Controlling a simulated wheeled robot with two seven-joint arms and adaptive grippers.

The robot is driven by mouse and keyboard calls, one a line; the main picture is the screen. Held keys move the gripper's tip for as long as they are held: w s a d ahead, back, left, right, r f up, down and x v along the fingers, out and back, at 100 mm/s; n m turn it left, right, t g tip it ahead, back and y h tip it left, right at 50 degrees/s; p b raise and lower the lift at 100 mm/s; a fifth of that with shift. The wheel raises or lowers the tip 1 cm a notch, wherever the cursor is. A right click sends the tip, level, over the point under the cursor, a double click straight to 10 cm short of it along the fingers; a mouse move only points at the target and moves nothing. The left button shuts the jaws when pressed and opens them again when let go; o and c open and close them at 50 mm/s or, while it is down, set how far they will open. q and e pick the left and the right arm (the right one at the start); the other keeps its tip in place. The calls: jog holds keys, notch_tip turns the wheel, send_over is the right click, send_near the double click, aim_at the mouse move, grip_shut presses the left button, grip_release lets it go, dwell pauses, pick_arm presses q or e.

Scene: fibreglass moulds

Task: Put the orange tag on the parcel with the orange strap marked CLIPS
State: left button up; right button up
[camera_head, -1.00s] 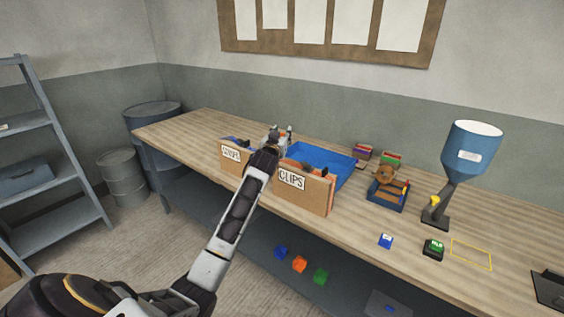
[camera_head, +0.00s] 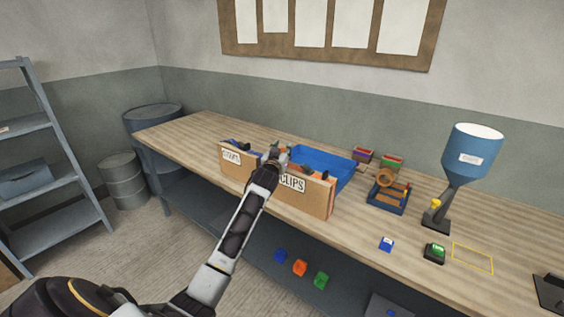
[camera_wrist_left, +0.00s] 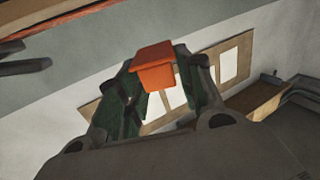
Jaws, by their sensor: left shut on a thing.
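My left gripper (camera_head: 275,156) is shut on the orange tag (camera_wrist_left: 155,67), a small orange block that shows between its fingers in the left wrist view. In the head view the gripper hides the tag. The gripper is over the work table, just behind the left end of the brown parcel marked CLIPS (camera_head: 315,199). Orange shows along the right edge of this parcel, and my arm passes in front of its left end. I cannot tell whether tag and parcel touch. My right gripper is not in view.
A second labelled brown parcel (camera_head: 237,169) stands to the left. A blue tray (camera_head: 335,167) lies behind the CLIPS parcel. A small blue box (camera_head: 386,204), a blue funnel on a stand (camera_head: 472,152) and a green button (camera_head: 434,251) are to the right. The table's left end is clear.

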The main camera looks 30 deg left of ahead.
pick_arm(q)
jog(key=shift+f, duration=0.1)
jog(key=shift+f, duration=2.4)
jog(key=shift+f, duration=0.15)
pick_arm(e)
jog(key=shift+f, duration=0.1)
pick_arm(q)
jog(key=o, duration=0.7)
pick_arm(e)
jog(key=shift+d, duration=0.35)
